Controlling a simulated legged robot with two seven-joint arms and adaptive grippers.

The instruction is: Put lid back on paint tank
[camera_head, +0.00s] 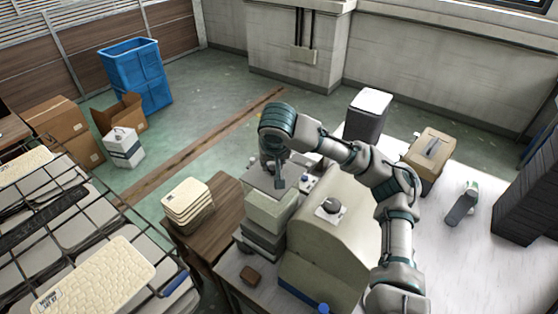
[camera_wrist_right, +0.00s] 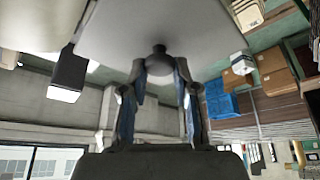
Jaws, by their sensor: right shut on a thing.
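My right gripper (camera_head: 279,182) is over the grey-green paint tank (camera_head: 268,212), left of the large machine. In the right wrist view its two fingers (camera_wrist_right: 158,85) are shut on the round dark knob (camera_wrist_right: 158,60) of a flat grey lid (camera_wrist_right: 200,25). In the head view the lid (camera_head: 259,181) shows as a pale plate at the top of the tank, partly hidden by my gripper. I cannot tell whether the lid rests on the rim or hangs just above it. My left gripper is not in view.
A rounded beige machine (camera_head: 335,225) stands close right of the tank. A wooden table (camera_head: 222,232) with stacked cream panels (camera_head: 187,204) is to the left. A wire rack (camera_head: 75,225) holds more panels. A dark bin (camera_head: 368,115) and tan box (camera_head: 428,155) stand beyond my arm.

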